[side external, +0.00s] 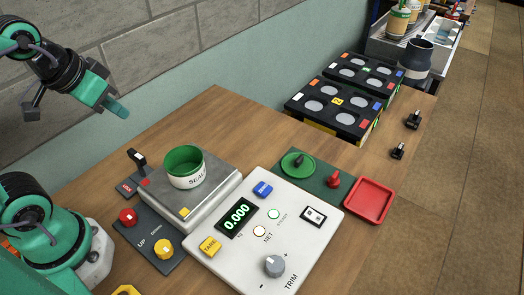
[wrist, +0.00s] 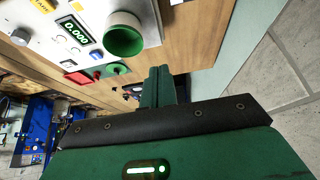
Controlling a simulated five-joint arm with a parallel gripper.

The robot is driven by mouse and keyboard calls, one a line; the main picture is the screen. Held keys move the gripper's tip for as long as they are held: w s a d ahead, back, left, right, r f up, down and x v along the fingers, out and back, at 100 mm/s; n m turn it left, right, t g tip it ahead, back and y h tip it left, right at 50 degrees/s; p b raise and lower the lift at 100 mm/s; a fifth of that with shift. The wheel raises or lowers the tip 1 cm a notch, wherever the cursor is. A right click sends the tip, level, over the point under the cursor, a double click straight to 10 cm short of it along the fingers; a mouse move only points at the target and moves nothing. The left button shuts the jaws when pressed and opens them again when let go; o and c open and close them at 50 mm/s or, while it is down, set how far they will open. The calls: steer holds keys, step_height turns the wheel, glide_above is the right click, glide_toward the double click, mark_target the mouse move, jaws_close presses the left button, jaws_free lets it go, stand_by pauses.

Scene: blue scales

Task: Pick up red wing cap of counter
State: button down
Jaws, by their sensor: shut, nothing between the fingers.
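A small red cap with an upright grip (side external: 333,180) stands on a dark green board (side external: 318,189), between a green disc with a black handle (side external: 298,163) and a red square tray (side external: 368,200). I take it for the red wing cap. My gripper (side external: 119,109) is shut and empty, high in the air at the upper left, well apart from the cap. In the wrist view its closed fingers (wrist: 160,72) point toward the wooden counter; the red tray (wrist: 80,77) and green disc (wrist: 117,69) show small beyond them.
A scale with a green-lined cup (side external: 184,167) and a white panel reading 0.000 (side external: 265,240) stand between my gripper and the cap. Black boxes with round wells (side external: 335,107) stand behind. Two small black pieces (side external: 412,120) lie at the right edge. Bare wood (side external: 225,115) lies behind the scale.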

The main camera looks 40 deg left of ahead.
steer(key=c, duration=2.2)
jaws_free()
steer(key=c, duration=1)
jaws_free()
steer(key=shift+w+r, duration=0.1)
